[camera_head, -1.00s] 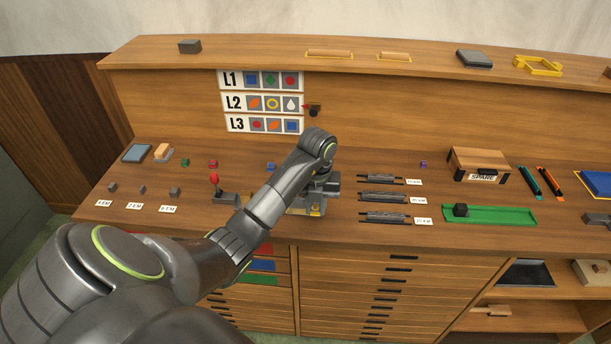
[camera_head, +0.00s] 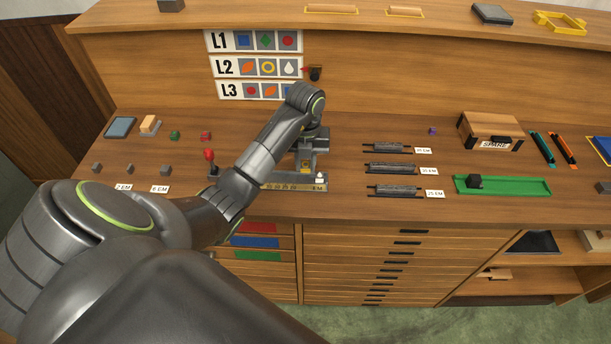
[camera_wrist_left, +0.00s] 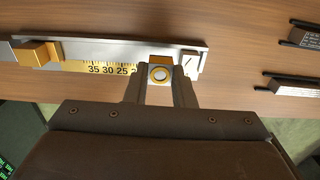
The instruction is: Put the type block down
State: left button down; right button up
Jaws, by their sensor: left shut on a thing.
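The type block (camera_wrist_left: 160,74), with a yellow ring around a pale centre on its face, is between the two fingers of my left gripper (camera_wrist_left: 164,92) in the wrist view. The gripper is shut on it. The block is over the right end of the metal holder with a yellow number scale (camera_wrist_left: 110,69); I cannot tell if it touches the holder. A yellow slider (camera_wrist_left: 36,53) is at the holder's left. In the head view my left gripper (camera_head: 318,170) is at the holder (camera_head: 275,185), and the fingertips are hard to make out. My right gripper is not in view.
A red-knobbed lever (camera_head: 210,156) stands left of the holder. Dark racks with labels (camera_head: 395,168) lie to its right, then a green tray (camera_head: 525,186) with a black block. A symbol chart (camera_head: 256,66) hangs behind. Bare wood lies between holder and racks.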

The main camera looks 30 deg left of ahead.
aim_at(306, 165)
pick_arm(q)
jog(key=shift+f+b, duration=0.3)
jog(key=shift+f, duration=0.1)
jog(key=shift+s+d+f, duration=0.1)
jog(key=shift+d+f, duration=0.05)
jog(key=shift+f, duration=0.15)
jog(key=shift+f+p, duration=0.3)
jog(key=shift+f, duration=0.85)
jog(key=c, duration=1.5)
grip_release()
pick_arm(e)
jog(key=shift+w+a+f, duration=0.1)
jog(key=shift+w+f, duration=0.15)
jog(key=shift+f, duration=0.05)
pick_arm(q)
jog(key=shift+r, duration=0.1)
